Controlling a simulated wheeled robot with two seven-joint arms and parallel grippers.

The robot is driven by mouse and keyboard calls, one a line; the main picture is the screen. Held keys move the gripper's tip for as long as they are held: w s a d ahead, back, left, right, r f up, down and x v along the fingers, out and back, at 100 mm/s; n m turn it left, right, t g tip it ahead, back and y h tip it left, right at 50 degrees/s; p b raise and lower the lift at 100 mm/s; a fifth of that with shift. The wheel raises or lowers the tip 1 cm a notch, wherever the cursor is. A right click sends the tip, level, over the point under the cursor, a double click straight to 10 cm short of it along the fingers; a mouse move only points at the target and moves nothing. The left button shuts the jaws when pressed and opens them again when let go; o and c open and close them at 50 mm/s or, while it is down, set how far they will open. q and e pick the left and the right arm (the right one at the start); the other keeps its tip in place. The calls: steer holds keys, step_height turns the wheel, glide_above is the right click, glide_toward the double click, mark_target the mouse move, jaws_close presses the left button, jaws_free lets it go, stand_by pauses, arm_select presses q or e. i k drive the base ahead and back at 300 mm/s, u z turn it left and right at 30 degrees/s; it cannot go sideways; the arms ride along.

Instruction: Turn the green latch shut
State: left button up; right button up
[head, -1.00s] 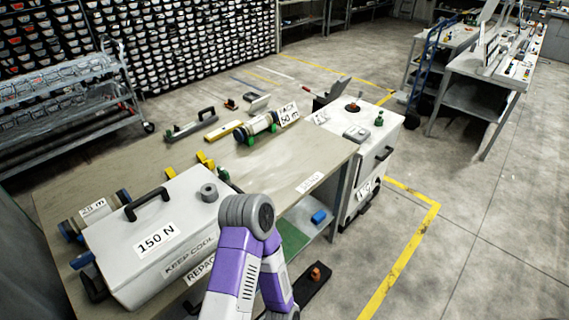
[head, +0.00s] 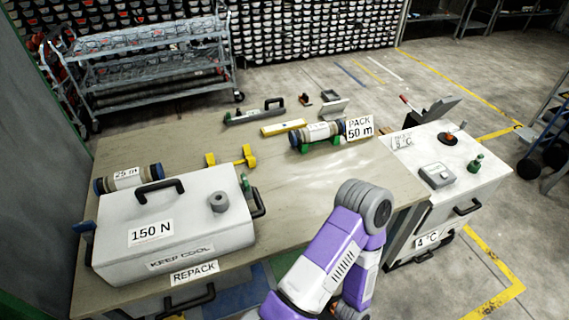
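A white cooler box (head: 190,205) marked "150 N" and "KEEP COOL" stands on the near left of the bench, lid down. A small upright green piece (head: 245,184), which looks like the green latch, shows at the box's right end, beside a dark side handle. It is small and partly hidden, so I cannot tell how far it is turned. One of my purple and grey arms rises from the bottom, right of the box. Neither gripper is in view.
The bench top (head: 290,190) is clear right of the box. Behind lie a core roll (head: 128,178), yellow supports (head: 232,157) and a second roll (head: 318,134) by a "PACK 50 m" card. A white cabinet (head: 455,180) with a small green-topped item stands at right.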

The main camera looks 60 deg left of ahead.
mark_target(247, 184)
steer(key=i, duration=0.3)
steer(key=u, duration=2.75)
